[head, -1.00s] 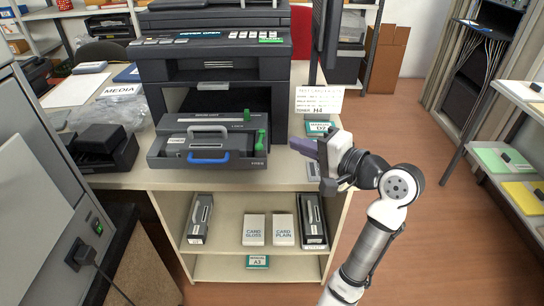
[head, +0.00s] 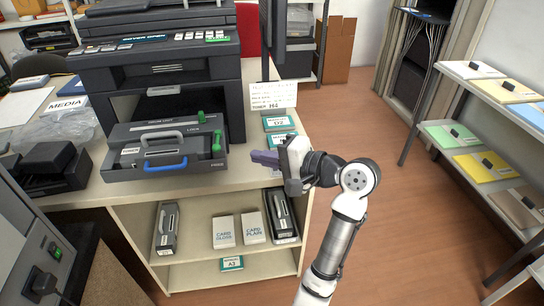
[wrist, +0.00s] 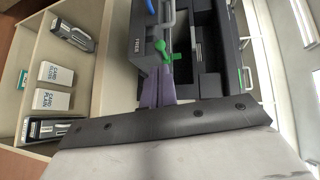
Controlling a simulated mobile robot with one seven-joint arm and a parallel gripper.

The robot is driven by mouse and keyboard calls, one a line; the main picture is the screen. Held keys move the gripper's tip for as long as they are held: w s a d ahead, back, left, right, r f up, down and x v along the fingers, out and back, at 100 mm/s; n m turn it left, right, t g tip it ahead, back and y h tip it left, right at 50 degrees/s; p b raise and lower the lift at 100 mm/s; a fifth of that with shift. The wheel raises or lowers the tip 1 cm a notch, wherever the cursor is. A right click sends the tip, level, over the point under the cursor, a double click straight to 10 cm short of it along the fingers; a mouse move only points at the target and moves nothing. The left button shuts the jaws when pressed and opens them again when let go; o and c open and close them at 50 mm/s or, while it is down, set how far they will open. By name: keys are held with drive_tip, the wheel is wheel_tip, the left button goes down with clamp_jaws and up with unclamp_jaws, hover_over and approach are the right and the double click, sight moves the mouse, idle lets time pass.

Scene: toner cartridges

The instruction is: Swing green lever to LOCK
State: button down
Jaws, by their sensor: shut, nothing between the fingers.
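The green lever (head: 216,143) stands at the right end of the dark toner unit (head: 120,172) on the counter. The unit's label above the lever reads LOCK and the one below reads FREE. The lever also shows in the wrist view (wrist: 161,48), just past my fingertips. A blue handle (head: 165,165) is on the unit's front. My gripper (head: 254,157) is shut and empty, its purple fingers pointing left toward the lever. In the head view a gap remains between fingertips and lever; in the wrist view I cannot tell whether they touch.
The printer (head: 165,70) stands behind the unit. The shelf below holds card boxes (head: 223,230) and cartridges (head: 168,228).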

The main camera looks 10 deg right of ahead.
sight(215, 149)
drive_tip(key=p+x, duration=0.1)
drive_tip(key=x, duration=0.8)
drive_tip(key=shift+s+a, duration=0.1)
drive_tip(key=shift+a, duration=0.05)
drive_tip(key=shift+s+a+r+m+t+h+p, duration=0.15)
drive_tip(key=shift+a+m+t+h+p, duration=0.6)
drive_tip(key=shift+p, duration=0.4)
drive_tip(key=shift+a+p, duration=0.7)
drive_tip(key=shift+p, duration=0.15)
drive_tip(key=shift+a+p, duration=0.7)
drive_tip(key=shift+a, duration=0.2)
